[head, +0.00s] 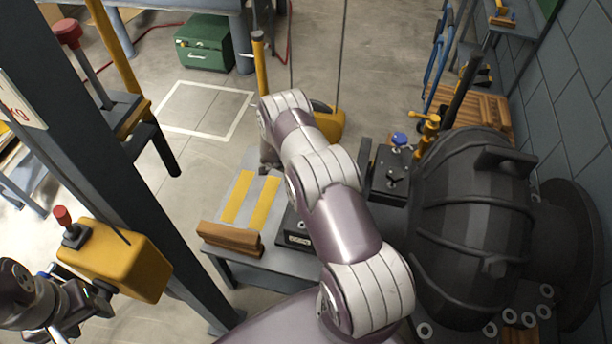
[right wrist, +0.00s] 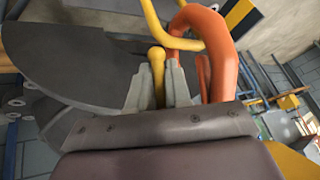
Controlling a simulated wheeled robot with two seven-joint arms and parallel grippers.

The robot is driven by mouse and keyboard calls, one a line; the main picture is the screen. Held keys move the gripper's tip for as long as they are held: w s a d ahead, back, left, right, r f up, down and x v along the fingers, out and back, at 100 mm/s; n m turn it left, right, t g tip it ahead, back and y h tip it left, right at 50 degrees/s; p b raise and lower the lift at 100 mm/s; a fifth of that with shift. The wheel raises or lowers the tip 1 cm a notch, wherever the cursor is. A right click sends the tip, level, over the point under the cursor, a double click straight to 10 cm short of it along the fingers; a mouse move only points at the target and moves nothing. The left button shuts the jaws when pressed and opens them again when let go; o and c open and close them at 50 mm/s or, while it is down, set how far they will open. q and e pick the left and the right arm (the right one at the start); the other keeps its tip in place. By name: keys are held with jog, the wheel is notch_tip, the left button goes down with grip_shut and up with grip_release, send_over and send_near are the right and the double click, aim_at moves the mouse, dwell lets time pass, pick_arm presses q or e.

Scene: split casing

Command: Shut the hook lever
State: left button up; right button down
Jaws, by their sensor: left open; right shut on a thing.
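In the right wrist view my right gripper (right wrist: 158,85) is closed around a yellow lever (right wrist: 157,60) with a rounded end, which I take as the hook lever. A thick curved orange hook-like part (right wrist: 222,45) stands right beside the fingers, and a yellow bar (right wrist: 165,38) curves above them. In the head view my right arm crosses the middle and hides its own gripper and the lever. A yellow body (head: 328,122) shows partly behind that arm, below two thin lines. My left gripper (head: 82,308) is open and empty at the lower left, near a yellow box.
The yellow box (head: 118,258) carries a red-topped lever (head: 65,220). A dark post (head: 125,170) stands beside it. A large dark ribbed casing (head: 465,225) fills the right side. A bench (head: 228,210) with yellow stripes stands left of my right arm.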

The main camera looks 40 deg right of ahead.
jog(key=shift+s+d+r+n+g+h+b, duration=0.1)
jog(key=shift+s+d+n+g+h+b, duration=0.25)
jog(key=shift+g+h+b, duration=1.55)
jog(key=shift+s+d+f+n+g+h+b, duration=0.1)
jog(key=shift+s+d+n+g+h+b, duration=0.3)
jog(key=shift+b, duration=3.1)
jog(key=shift+s+d+r+n+g+h+b, duration=0.2)
jog(key=shift+n+g+h+b, duration=0.6)
jog(key=shift+b, duration=1.9)
jog(key=shift+a+m+h, duration=0.1)
jog(key=shift+m+h, duration=0.15)
jog(key=shift+h, duration=0.15)
jog(key=c, duration=1.2)
grip_release()
